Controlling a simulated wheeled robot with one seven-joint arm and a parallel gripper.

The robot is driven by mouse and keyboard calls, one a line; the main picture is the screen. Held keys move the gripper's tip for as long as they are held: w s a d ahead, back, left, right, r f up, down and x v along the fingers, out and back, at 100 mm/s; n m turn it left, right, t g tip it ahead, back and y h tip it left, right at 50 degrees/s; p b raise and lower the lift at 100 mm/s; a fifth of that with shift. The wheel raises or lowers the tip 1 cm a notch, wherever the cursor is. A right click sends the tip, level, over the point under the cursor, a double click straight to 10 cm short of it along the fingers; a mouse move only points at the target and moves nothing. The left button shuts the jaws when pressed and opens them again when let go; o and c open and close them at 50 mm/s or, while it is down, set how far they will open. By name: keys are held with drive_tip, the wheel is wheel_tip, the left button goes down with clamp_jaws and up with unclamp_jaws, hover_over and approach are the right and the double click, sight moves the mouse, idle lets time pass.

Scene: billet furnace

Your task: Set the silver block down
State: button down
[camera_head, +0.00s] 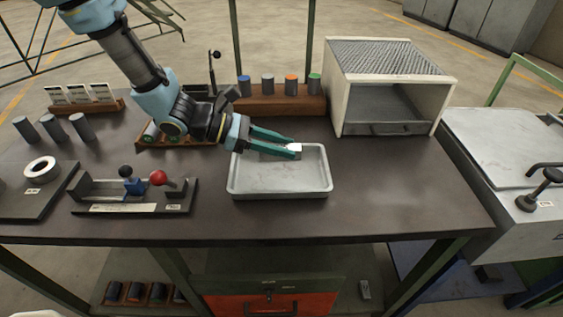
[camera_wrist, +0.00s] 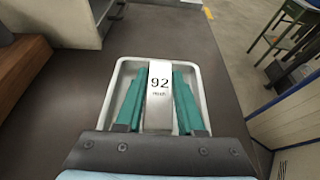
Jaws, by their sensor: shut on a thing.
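My gripper (camera_head: 298,149) has green fingers and is over the white tray (camera_head: 280,192) on the dark table. It is shut on the silver block (camera_head: 295,146), whose end shows at the fingertips in the head view. In the wrist view the silver block (camera_wrist: 159,85) lies between the two fingers, with a label reading 92 facing the camera. The tray (camera_wrist: 119,80) shows around and beneath the block in the wrist view. I cannot tell how far the block is above the tray floor.
A white open-fronted furnace box (camera_head: 387,84) stands at the back right. A wooden rack (camera_head: 282,104) with several colour-topped cylinders is behind the tray. A fixture with a red knob (camera_head: 158,177) is at the left. The table right of the tray is clear.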

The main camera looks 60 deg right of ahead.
sight(282, 174)
drive_tip(key=shift+f+p, duration=0.6)
drive_tip(key=shift+f, duration=2)
drive_tip(key=shift+f, duration=0.15)
drive_tip(key=c, duration=0.5)
unclamp_jaws()
